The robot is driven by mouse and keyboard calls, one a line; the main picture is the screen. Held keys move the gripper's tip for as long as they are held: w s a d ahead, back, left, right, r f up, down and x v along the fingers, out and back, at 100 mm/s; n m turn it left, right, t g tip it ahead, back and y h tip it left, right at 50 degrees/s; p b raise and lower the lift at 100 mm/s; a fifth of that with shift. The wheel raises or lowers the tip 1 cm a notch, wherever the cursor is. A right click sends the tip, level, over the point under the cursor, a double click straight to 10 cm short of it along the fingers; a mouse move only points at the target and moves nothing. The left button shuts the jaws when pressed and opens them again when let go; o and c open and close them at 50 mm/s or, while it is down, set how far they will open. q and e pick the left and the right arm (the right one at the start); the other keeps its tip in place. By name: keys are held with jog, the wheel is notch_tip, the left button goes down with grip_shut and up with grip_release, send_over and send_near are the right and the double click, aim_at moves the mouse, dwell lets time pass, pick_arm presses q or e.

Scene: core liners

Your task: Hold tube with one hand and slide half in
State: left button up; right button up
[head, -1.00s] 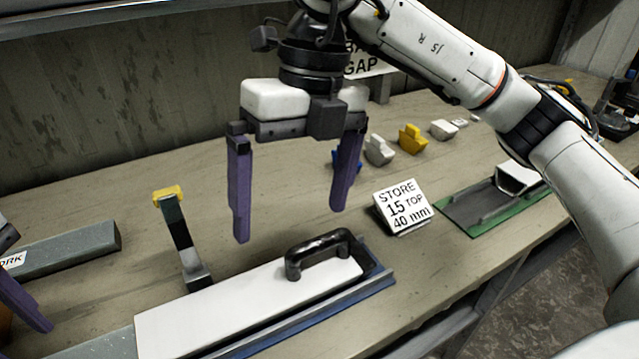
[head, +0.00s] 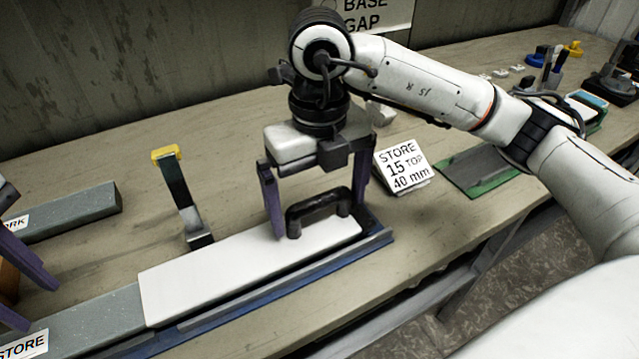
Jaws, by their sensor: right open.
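A long white piece (head: 215,270) with a black handle (head: 318,208) on its right end lies in a blue tray (head: 345,250). It lies over or against a grey bar (head: 90,325) that runs out to the left with a STORE label. My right gripper (head: 320,212) is open, its purple fingers on either side of the black handle, not closed on it. My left gripper (head: 18,285) shows only in part at the left edge, its purple fingers apart. I cannot tell which object is the tube.
A grey bar (head: 70,212) with a label ending in RK lies at the back left. An upright dark stand with a yellow top (head: 178,195) is behind the white piece. A STORE 15 TOP 40 mm sign (head: 403,165) and a green tray (head: 480,170) stand right.

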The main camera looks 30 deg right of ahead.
aim_at(8, 356)
jog(key=shift+f, duration=0.1)
jog(key=c, duration=1.1)
pick_arm(q)
jog(key=o, duration=0.5)
jog(key=shift+a, duration=0.15)
jog(key=o, duration=0.6)
jog(key=a+n, duration=0.4)
jog(key=a, duration=0.1)
jog(key=a+n, duration=0.2)
jog(key=n, duration=0.1)
jog(key=shift+a+f, duration=0.25)
jog(key=shift+a, duration=0.15)
jog(key=shift+c, duration=0.2)
jog(key=shift+a+f, duration=0.15)
jog(key=shift+a, duration=0.1)
jog(key=shift+f, duration=3.85)
jog(key=shift+f, duration=0.1)
